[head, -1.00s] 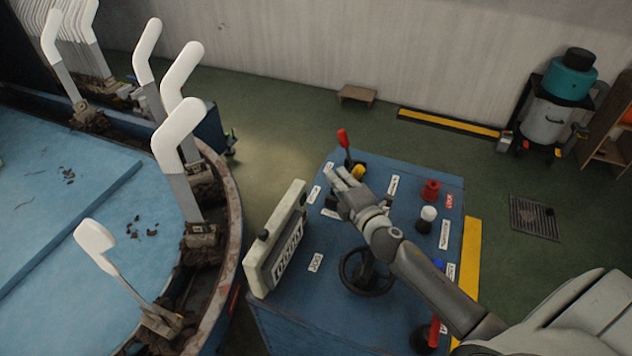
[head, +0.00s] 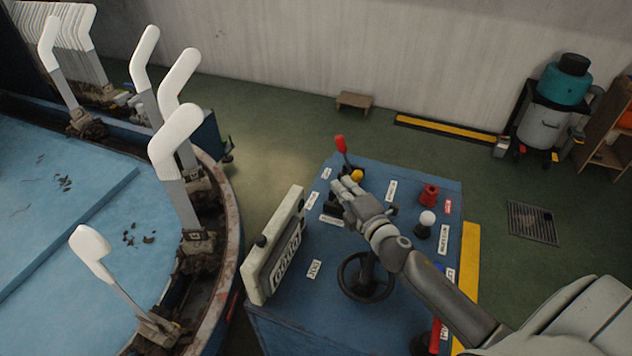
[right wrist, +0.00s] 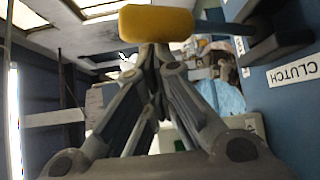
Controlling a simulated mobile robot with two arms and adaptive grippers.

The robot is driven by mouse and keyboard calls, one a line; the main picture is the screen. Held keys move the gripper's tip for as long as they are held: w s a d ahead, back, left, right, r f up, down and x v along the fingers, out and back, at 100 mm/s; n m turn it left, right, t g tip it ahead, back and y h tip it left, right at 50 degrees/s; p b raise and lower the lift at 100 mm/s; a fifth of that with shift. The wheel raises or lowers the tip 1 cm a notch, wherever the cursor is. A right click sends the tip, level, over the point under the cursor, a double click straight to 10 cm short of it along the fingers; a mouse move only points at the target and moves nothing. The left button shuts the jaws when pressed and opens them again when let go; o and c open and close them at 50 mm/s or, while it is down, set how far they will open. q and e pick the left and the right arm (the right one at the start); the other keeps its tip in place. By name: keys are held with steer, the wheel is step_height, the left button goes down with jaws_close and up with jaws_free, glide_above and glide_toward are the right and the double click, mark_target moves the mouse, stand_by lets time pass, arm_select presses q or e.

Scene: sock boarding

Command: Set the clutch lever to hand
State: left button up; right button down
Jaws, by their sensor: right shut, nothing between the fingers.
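The clutch lever has a yellow knob (head: 357,175) and stands near the back of the blue control console (head: 325,325). In the right wrist view the yellow knob (right wrist: 156,24) sits just beyond the fingertips, with a dark rod running right to a black base beside the CLUTCH label (right wrist: 294,74). My right gripper (head: 346,187) is close in front of the knob in the head view. Its fingers (right wrist: 152,52) come together with nothing between them. Whether they touch the knob I cannot tell. My left gripper is not in view.
A red-handled lever (head: 341,146) stands just behind the knob. A red button (head: 430,193), a white knob (head: 427,218) and a black handwheel (head: 365,278) share the console. A counter box (head: 262,275) is on its left edge. White sock boards (head: 175,138) rise at the left.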

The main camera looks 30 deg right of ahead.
steer(key=s, duration=1.2)
steer(key=shift+a+r, duration=0.25)
steer(key=shift+r, duration=0.2)
